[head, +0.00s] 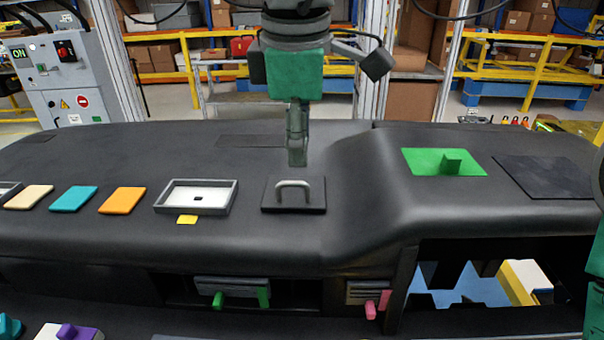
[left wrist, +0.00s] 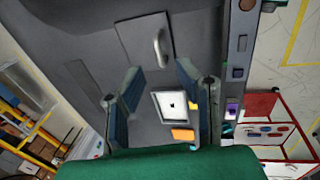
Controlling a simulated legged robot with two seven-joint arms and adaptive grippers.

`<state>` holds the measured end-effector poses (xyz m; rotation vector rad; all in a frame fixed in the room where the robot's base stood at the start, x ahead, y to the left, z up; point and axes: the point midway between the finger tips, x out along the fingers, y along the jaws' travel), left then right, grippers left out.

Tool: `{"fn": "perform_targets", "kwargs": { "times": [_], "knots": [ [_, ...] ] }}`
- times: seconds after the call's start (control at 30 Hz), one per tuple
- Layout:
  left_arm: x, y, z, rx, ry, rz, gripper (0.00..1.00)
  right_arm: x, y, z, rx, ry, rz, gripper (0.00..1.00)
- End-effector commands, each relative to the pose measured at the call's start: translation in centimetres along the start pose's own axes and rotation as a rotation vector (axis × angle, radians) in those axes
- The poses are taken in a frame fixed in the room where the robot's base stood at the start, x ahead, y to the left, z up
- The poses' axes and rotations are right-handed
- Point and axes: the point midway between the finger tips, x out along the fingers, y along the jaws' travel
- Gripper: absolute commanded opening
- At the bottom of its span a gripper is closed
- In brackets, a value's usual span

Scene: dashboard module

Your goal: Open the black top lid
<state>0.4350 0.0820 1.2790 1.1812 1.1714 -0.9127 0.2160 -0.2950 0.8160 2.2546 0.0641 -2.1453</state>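The black top lid (head: 270,206) is a dark square plate with a light grey arched handle (head: 293,186). It lies flat in the middle of the dashboard top and looks closed. In the left wrist view the lid (left wrist: 134,40) and its handle (left wrist: 160,48) show near the top. My left gripper (head: 297,158) points down just behind the handle in the head view, apart from it. In the left wrist view its two fingers (left wrist: 158,75) are spread with nothing between them. My right gripper's fingers are not visible; only a green arm part shows at the right edge.
A grey-framed white tray (head: 227,197) sits left of the lid, beside orange (head: 122,200) and teal (head: 73,199) tiles. Right of it the dashboard rises to a green panel (head: 420,161) with a knob and a dark square (head: 550,177). An open cavity lies below right.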

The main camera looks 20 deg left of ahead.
Motion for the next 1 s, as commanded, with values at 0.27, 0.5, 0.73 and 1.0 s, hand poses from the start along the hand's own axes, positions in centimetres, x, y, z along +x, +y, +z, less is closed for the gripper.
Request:
{"fn": "perform_targets", "kwargs": {
  "times": [0.27,0.5,0.73,1.0],
  "knots": [
    [5.1,0.1,-0.6,-0.002,-0.003,-0.002,0.29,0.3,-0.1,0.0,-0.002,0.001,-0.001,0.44],
    [6.4,-0.1,0.6,0.001,0.005,0.001,0.29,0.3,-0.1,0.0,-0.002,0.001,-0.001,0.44],
    [6.5,-0.1,0.6,0.000,0.004,0.001,0.29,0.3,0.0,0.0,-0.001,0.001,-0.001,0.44],
    [6.6,0.0,-0.7,-0.003,-0.003,-0.003,0.00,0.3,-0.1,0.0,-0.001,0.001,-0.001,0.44]
  ]
}}
